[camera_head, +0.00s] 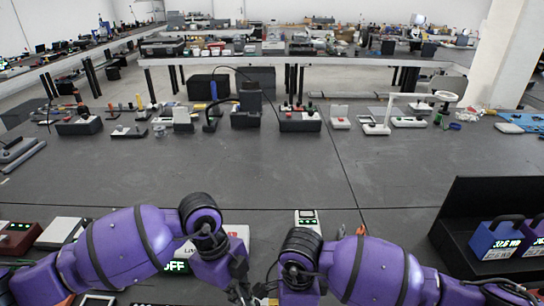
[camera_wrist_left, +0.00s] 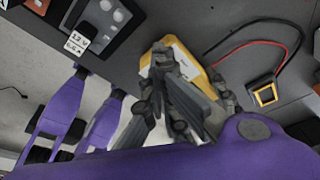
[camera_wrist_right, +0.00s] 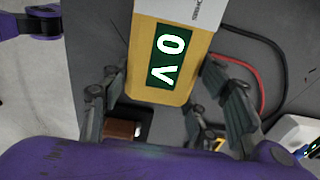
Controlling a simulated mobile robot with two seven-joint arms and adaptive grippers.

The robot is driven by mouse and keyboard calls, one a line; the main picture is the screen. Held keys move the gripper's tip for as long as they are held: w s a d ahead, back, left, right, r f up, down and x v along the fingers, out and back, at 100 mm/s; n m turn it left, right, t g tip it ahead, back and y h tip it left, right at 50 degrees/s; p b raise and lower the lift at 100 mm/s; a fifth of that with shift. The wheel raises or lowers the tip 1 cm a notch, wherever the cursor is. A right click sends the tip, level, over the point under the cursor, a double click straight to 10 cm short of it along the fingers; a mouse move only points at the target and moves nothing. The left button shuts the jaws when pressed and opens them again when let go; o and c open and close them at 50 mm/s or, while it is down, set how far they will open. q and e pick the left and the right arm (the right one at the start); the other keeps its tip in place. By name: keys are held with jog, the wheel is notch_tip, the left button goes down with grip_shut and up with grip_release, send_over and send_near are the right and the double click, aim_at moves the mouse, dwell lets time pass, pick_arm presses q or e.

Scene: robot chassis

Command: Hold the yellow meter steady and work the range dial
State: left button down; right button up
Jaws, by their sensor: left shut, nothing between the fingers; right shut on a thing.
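The yellow meter (camera_wrist_right: 186,88) fills the upper middle of the right wrist view, its green display reading 0 V. My right gripper (camera_wrist_right: 165,90) has a finger on each side of it and is shut on it. The meter also shows in the left wrist view (camera_wrist_left: 188,62), partly hidden behind my left gripper (camera_wrist_left: 163,60). That gripper is shut and empty, with its fingertips over or beside the meter; I cannot tell if they touch. The range dial is not clearly visible. In the head view both grippers are at the bottom edge, mostly hidden by my arms.
A dark panel (camera_wrist_left: 95,25) carries a 12 V label. The bench middle (camera_head: 270,175) is clear.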

pick_arm(q)
jog(key=shift+s+d+f, duration=0.2)
jog(key=shift+s+f, duration=0.05)
dwell(0.7)
jog(key=shift+w+d, duration=0.1)
jog(key=shift+w, duration=0.2)
jog(key=shift+w+d+r, duration=0.1)
jog(key=shift+w+d, duration=0.2)
jog(key=shift+w, duration=0.3)
jog(key=shift+w+d, duration=0.2)
jog(key=shift+w, duration=0.05)
jog(key=shift+d+r, duration=0.1)
jog(key=shift+w, duration=0.15)
jog(key=shift+w+a, duration=0.2)
jog(key=shift+a, duration=0.15)
jog(key=d+v, duration=0.1)
jog(key=v, duration=0.4)
jog(key=shift+s+r, duration=0.3)
jog(key=shift+r, duration=0.25)
